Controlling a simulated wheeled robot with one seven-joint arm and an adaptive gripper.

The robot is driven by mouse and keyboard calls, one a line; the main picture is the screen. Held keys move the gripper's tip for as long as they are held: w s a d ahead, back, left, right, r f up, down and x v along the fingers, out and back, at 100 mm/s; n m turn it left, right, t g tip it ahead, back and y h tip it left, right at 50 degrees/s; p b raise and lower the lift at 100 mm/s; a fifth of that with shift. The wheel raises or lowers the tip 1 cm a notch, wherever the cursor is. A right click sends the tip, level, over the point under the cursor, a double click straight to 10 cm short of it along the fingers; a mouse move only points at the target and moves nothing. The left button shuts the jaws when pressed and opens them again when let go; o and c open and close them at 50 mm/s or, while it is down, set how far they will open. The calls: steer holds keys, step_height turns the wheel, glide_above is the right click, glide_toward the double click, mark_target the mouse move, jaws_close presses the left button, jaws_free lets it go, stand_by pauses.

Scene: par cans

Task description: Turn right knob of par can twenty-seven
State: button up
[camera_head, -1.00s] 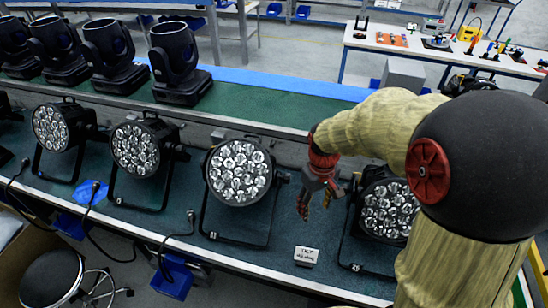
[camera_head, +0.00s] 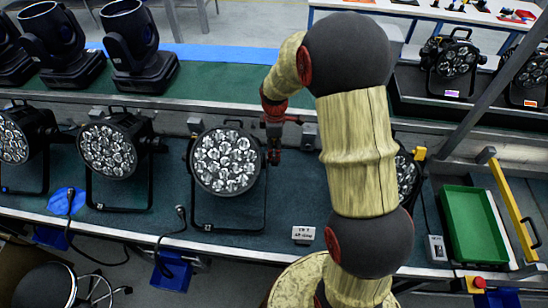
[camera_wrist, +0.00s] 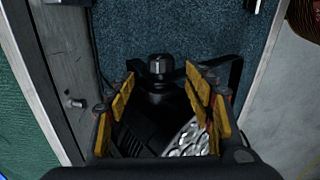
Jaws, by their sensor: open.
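A black par can (camera_head: 225,160) with a round face of several clear lenses stands in its bracket on the blue-green bench, left of my arm. Its number is too small to read for sure. My gripper (camera_head: 274,150) is at its right side, pointing down. In the wrist view a black knob (camera_wrist: 160,66) on the can's side shows between and just beyond the fingertips of my gripper (camera_wrist: 160,85). The yellow-padded fingers are apart, with the knob not clasped. Part of the can's lens face (camera_wrist: 188,138) shows lower down, partly behind the right finger.
Another par can (camera_head: 406,175) is partly hidden behind my arm, and more par cans (camera_head: 108,148) stand to the left. Moving-head lights (camera_head: 138,45) stand on the green strip behind. A small white label (camera_head: 303,234) and a green tray (camera_head: 473,225) are to the right.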

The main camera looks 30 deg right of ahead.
step_height(320, 180, down, 7)
steer(key=shift+w+d+b, duration=0.1)
steer(key=shift+b, duration=0.3)
steer(key=shift+c, duration=0.7)
steer(key=c, duration=1)
